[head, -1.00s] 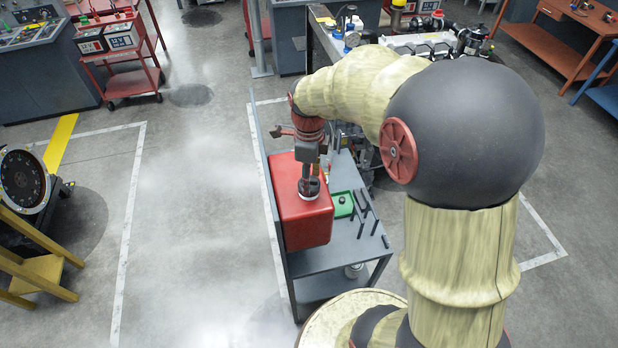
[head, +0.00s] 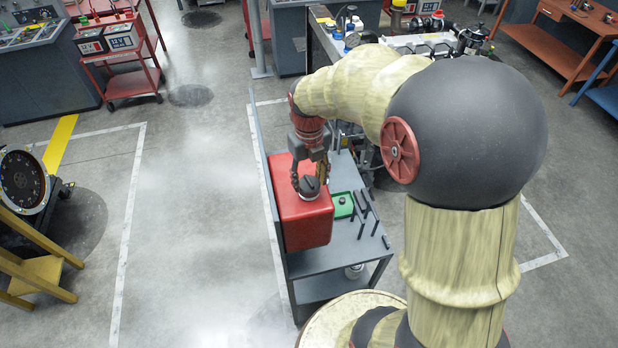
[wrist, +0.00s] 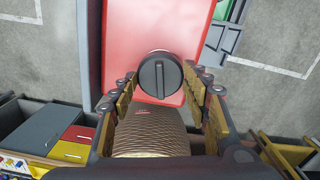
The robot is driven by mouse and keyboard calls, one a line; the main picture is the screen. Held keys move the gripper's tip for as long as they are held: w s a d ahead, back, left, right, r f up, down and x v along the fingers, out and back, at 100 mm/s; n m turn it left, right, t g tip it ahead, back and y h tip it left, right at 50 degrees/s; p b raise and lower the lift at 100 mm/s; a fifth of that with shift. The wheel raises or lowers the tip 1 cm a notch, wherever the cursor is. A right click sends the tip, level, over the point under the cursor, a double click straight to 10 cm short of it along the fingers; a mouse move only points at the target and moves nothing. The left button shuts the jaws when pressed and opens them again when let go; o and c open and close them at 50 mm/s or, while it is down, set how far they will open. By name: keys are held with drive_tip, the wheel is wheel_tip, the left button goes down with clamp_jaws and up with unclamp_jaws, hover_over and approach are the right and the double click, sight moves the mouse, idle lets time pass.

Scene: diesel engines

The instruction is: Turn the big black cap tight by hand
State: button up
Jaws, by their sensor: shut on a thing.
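The big black cap (head: 310,187) is round with a raised bar across its top. It sits on the top of a red tank (head: 302,222), which stands on a grey cart. My gripper (head: 309,179) is over the tank, with one finger on each side of the cap. In the wrist view the cap (wrist: 160,76) lies between the fingertips of my gripper (wrist: 161,80), which is shut on it. The cap's bar runs almost up and down in that view. The seat under the cap is hidden.
The grey cart (head: 325,262) has a green tray (head: 342,205) and several dark tools (head: 366,205) right of the tank. A raised panel edges the cart's left side. Open floor (head: 190,230) lies to the left. An engine stands behind the cart.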

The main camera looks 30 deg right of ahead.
drive_tip(key=shift+s+f, duration=0.15)
drive_tip(key=shift+f, duration=0.05)
drive_tip(key=o, duration=1.7)
drive_tip(key=shift+r, duration=0.1)
drive_tip(key=shift+o, duration=0.4)
drive_tip(key=shift+c, duration=0.4)
drive_tip(key=n, duration=0.3)
drive_tip(key=shift+n, duration=0.3)
drive_tip(key=n, duration=0.3)
drive_tip(key=shift+n, duration=0.3)
drive_tip(key=n, duration=0.8)
